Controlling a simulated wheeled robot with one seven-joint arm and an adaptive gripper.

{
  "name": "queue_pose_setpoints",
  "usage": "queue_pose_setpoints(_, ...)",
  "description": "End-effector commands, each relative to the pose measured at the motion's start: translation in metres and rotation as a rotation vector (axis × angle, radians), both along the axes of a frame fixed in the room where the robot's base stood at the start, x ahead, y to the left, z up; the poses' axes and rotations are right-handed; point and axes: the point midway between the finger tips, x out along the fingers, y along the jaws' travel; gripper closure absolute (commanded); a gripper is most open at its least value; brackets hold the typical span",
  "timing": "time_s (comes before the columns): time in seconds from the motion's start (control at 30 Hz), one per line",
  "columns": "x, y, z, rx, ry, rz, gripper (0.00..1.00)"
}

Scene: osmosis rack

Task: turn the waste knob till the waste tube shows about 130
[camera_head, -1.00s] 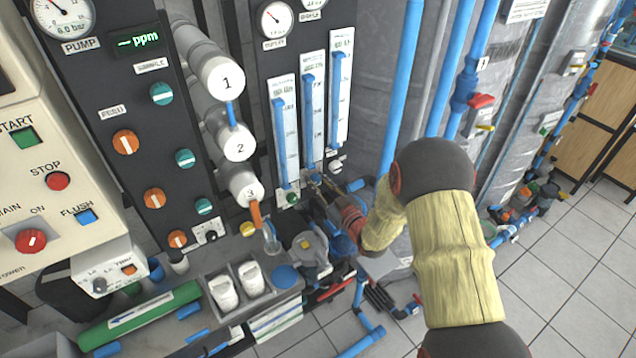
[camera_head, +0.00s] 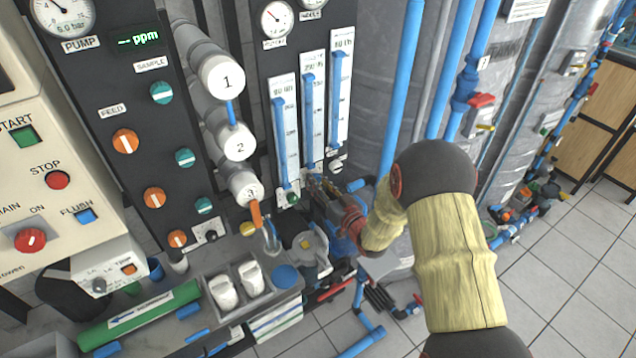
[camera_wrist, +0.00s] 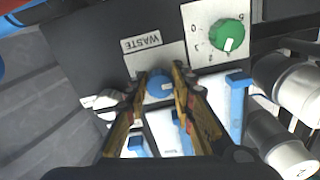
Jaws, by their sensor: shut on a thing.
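The blue waste knob (camera_wrist: 158,88) is in the wrist view, beside an upside-down WASTE label (camera_wrist: 141,42). My gripper (camera_wrist: 159,76) has one finger on each side of the knob and is shut on it. In the head view my gripper (camera_head: 318,186) is at the foot of the middle tube, and it hides the knob. The middle flow tube (camera_head: 312,110) stands above it, with a blue column reaching well up its scale. The scale figures are too small to read surely.
A left tube (camera_head: 284,140) and a right tube (camera_head: 340,95) flank the middle one. A green dial knob (camera_wrist: 228,36) and a white knob (camera_wrist: 106,100) are close to my fingers. Blue pipes (camera_head: 402,80) rise to the right. White numbered cylinders (camera_head: 239,142) are to the left.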

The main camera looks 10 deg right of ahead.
Motion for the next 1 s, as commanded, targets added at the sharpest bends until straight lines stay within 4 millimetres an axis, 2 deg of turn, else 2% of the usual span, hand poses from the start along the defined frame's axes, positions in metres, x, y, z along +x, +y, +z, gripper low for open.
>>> queue_pose_setpoints(0.2,-0.0003,0.0006,-0.0001,0.16,0.053,0.0,1.0)
queue_pose_setpoints(0.5,-0.0004,0.0008,0.0,0.311,0.102,-0.001,1.0)
queue_pose_setpoints(1.0,-0.0004,0.0008,-0.0002,0.367,0.12,-0.001,1.0)
